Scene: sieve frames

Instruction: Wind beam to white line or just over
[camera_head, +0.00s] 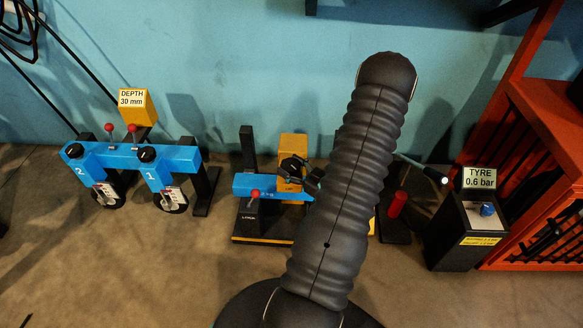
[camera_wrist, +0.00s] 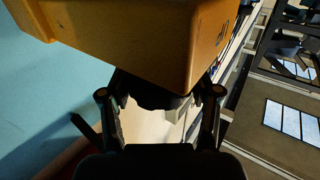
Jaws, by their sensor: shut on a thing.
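The blue beam (camera_head: 242,184) of the middle stand lies level between black posts, partly hidden behind my arm. A yellow block (camera_head: 294,146) stands upright at it; a large yellow body with black marks (camera_wrist: 140,35) fills the top of the wrist view. My gripper (camera_head: 300,172) is in front of the yellow block. In the wrist view its two fingers (camera_wrist: 160,105) are on either side of a dark rounded part (camera_wrist: 155,97) below the yellow body, shut on it. I cannot make out a white line.
A red-knobbed lever (camera_head: 255,193) is on the beam's front. To the left stands a blue two-unit frame (camera_head: 130,156) with a yellow DEPTH 30 mm sign (camera_head: 136,105). To the right are a red handle (camera_head: 397,204) and a TYRE box (camera_head: 455,240). Front floor is clear.

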